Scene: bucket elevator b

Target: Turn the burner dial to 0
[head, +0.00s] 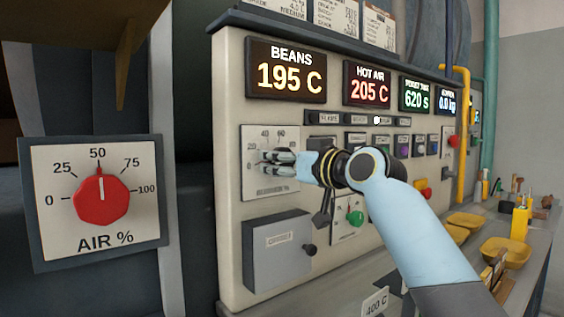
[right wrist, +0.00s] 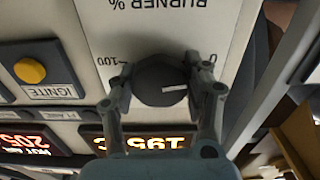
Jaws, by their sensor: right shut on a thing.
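The burner dial (right wrist: 158,85) is a dark round knob on a pale plate (right wrist: 140,30) marked BURNER %, which appears upside down in the right wrist view. Its white pointer line lies roughly toward the right in that view, on the side of the 0. The 100 is on the left. I cannot tell whether the line meets the 0 mark exactly. My right gripper (right wrist: 163,90) is shut on the dial, one finger on each side. In the head view my right gripper (head: 277,162) reaches the plate (head: 255,185), its fingers covering most of the dial. My left gripper is not in view.
A red AIR % dial (head: 101,200) points near 50 at the left. Displays including BEANS 195 C (head: 285,72) sit above. Below is a grey box (head: 277,250) with a dark knob. A green button (head: 355,217) and yellow trays (head: 505,252) are right.

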